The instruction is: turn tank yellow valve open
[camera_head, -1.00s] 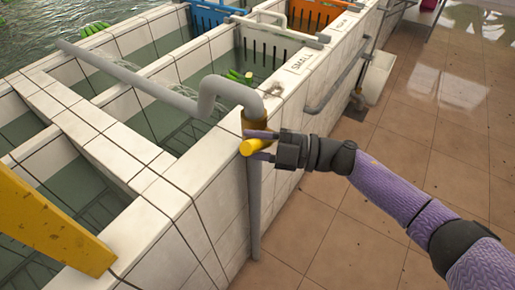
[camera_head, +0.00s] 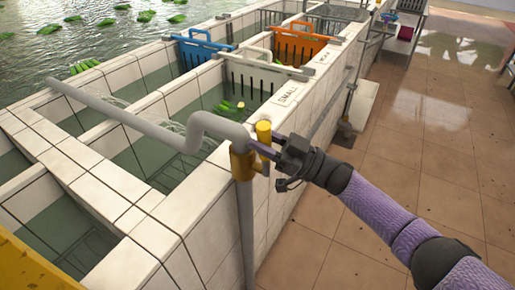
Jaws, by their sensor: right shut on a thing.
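The yellow valve (camera_head: 242,165) sits on the grey pipe (camera_head: 150,128) at the near corner of the tiled tank (camera_head: 125,222). Its short yellow handle (camera_head: 263,130) stands about upright on the valve's right side. My left gripper is not in view.
A white basket (camera_head: 258,75), a blue basket (camera_head: 200,48) and an orange basket (camera_head: 303,45) stand in the tank's far compartments. A yellow surface (camera_head: 30,268) fills the lower left corner. The tiled floor (camera_head: 400,145) on the right is mostly clear.

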